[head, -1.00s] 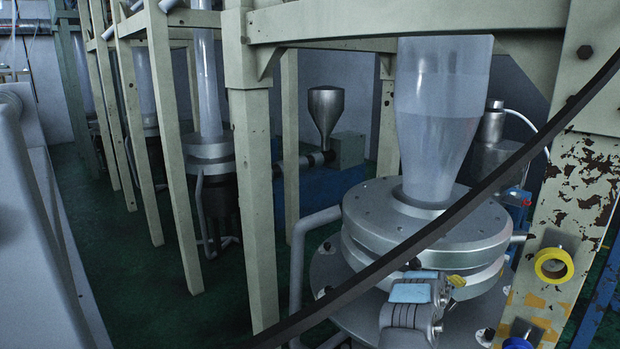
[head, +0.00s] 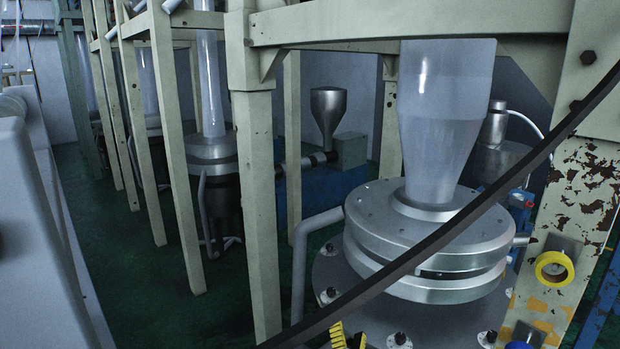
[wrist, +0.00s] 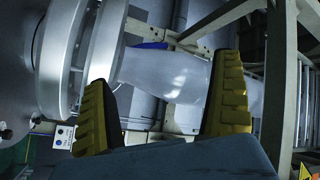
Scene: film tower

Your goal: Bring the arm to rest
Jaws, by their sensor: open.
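My gripper (wrist: 165,70) is open in the wrist view, with one ridged yellow finger at each side and nothing held between them. The film bubble and the round metal die head show behind the fingers there, tilted in the picture. In the head view only the yellow finger ends of my gripper (head: 348,335) show at the bottom edge, in front of the lower flange of the die head (head: 430,240). The rest of my arm is out of the head view. I cannot tell how far the fingers are from the flange.
The translucent film bubble (head: 440,120) rises from the die head. Cream posts (head: 258,200) and a crossbeam (head: 400,22) frame it. A dark diagonal bar (head: 450,235) crosses the view. Yellow tape (head: 554,268) hangs on the right post. Green floor (head: 130,235) is open at left.

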